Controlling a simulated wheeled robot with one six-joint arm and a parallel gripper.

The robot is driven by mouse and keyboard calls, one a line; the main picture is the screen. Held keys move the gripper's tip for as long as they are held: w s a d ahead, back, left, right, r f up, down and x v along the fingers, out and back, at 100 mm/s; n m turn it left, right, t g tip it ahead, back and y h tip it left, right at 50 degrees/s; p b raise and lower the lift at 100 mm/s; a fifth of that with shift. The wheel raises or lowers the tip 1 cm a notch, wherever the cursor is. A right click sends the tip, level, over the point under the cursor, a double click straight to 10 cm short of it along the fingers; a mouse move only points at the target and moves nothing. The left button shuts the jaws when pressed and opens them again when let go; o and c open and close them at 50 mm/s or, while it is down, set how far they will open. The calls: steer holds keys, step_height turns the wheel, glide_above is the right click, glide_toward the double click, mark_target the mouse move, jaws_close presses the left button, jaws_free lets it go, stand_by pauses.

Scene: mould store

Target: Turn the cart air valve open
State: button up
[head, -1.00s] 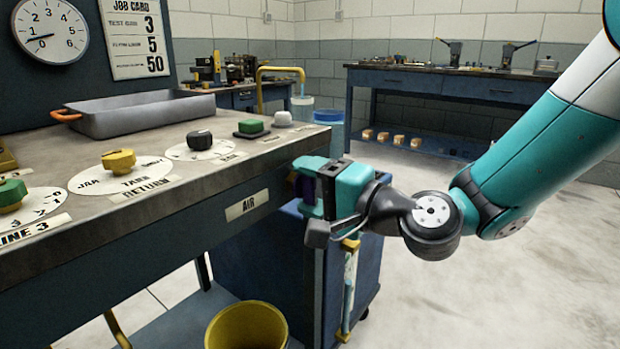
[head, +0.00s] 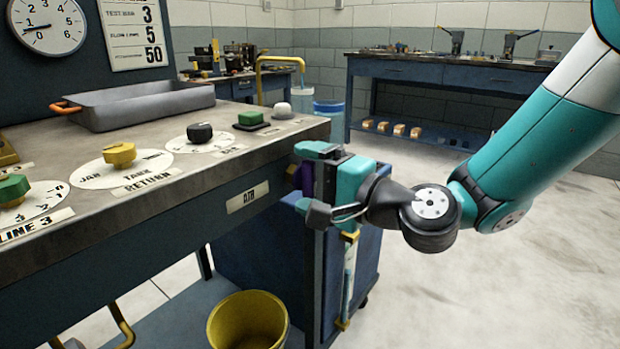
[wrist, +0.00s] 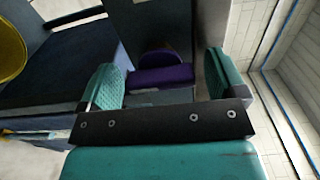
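A purple valve handle (wrist: 163,76) shows in the wrist view, a flat bar with a rounded purple part behind it. It faces my gripper (wrist: 165,82) between the two teal fingers. The fingers are apart on either side of it; a gap shows at the right finger, and I cannot tell whether the left one touches. In the head view only a dark purple sliver (head: 307,178) shows between the fingers of my gripper (head: 306,181), by the blue cart (head: 260,263) at the bench's end. Any marking of the valve's position is hidden.
The steel-topped bench (head: 80,176) is close on the left, with an AIR label (head: 247,196) on its front edge and several coloured knobs on top. A yellow bucket (head: 248,322) stands below. Open floor (head: 480,270) lies to the right.

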steer(key=shift+d, duration=0.1)
stand_by(0.3)
steer(key=b+v, duration=1.4)
steer(key=v, duration=0.3)
steer(key=shift+s, duration=0.15)
steer(key=s+a+f+n+g+h+p, duration=0.45)
steer(key=s+n+g+p, duration=0.2)
steer(key=n+p, duration=0.2)
steer(key=s+d+f+n+g+h+p, duration=0.1)
steer(key=s+d+n+g+h+p, duration=0.4)
steer(key=s+n+h, duration=0.15)
step_height(320, 180, up, 37)
steer(key=w+y+p, duration=0.1)
steer(key=p, duration=3.5)
steer(key=shift+a, duration=0.2)
